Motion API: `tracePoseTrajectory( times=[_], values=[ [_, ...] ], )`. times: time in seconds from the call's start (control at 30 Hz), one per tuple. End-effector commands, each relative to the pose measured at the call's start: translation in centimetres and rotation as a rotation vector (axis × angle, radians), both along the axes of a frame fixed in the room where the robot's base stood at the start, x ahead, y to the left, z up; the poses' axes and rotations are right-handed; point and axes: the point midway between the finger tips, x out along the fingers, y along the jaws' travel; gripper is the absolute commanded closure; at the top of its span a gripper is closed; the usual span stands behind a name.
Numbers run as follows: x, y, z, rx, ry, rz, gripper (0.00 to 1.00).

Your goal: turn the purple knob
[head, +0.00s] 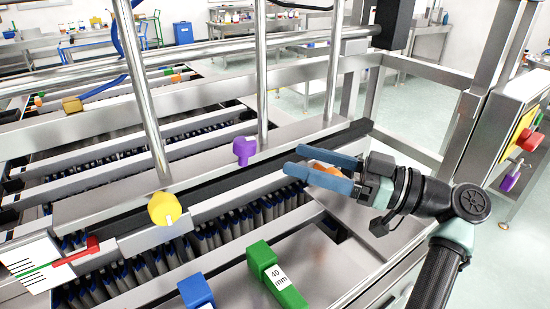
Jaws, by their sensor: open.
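A purple knob (244,150) stands on the metal rail of the machine, left of centre. My gripper (294,160) is to its right, with its two blue fingers pointing left towards it. The fingers are open and apart from the knob, with a clear gap between. An orange thing (322,166) shows between the fingers, partly hidden; I cannot tell whether they touch it. A second purple part (511,178) sits low on the control box at the right edge.
A yellow knob (165,208), a green block marked 40 mm (275,275) and a blue block (196,291) are on the machine in front. Upright metal posts (261,75) rise near the purple knob. A red knob (529,140) is on the control box (497,120).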

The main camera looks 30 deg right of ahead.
Motion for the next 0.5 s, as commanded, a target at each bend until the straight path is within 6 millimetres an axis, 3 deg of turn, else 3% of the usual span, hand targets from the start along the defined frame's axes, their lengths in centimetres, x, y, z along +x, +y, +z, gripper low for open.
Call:
tracePoseTrajectory(
  times=[0.2,0.5],
  values=[
    [-2.8,-2.2,-0.5,0.001,0.0,-0.003,0.25],
    [-3.6,-2.8,-0.5,0.002,0.001,0.0,0.25]
  ],
)
